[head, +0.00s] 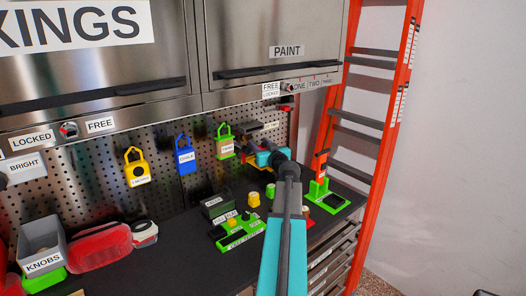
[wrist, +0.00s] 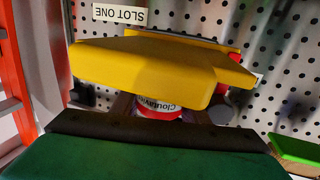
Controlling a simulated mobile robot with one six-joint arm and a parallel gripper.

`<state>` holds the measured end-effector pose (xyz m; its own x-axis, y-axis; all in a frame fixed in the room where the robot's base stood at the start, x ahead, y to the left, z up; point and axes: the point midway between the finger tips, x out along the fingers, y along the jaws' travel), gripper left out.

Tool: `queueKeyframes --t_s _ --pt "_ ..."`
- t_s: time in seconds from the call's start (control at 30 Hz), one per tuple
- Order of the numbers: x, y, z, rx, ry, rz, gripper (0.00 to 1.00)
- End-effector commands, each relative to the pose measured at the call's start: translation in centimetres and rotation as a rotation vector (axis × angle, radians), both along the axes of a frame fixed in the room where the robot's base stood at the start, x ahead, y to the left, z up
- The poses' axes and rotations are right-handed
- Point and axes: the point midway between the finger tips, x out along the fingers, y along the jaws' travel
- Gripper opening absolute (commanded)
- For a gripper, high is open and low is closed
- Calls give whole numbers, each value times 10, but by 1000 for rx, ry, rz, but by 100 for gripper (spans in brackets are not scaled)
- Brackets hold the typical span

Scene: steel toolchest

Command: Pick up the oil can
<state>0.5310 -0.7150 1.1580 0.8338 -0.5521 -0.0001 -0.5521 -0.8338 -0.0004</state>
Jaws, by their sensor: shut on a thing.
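My gripper (head: 262,157) is at the end of my cyan and grey arm, in front of the pegboard above the back of the bench. In the wrist view, a red and white can with dark lettering (wrist: 158,111), which I take as the oil can, shows between the brown bars of my gripper (wrist: 160,104). My gripper is shut on it. A large yellow slab-shaped piece (wrist: 150,72) hides most of the can in that view. In the head view the can is mostly hidden by my gripper and arm.
Yellow (head: 137,168), blue (head: 185,155) and green (head: 224,142) padlocks hang on the pegboard (head: 95,165). A grey KNOBS bin (head: 40,243) and a red case (head: 100,245) stand at left. A green switch block (head: 238,232) is beside my arm. An orange ladder (head: 390,120) stands at right.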

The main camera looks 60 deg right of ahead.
Motion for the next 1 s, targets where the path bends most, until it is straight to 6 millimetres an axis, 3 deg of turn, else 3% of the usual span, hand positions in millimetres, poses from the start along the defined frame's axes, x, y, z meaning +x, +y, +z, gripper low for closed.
queueKeyframes --t_s 0.5,1.0 --pt "-1 1 15 -1 0 1 16" --pt "-62 43 12 -1 -2 0 16"
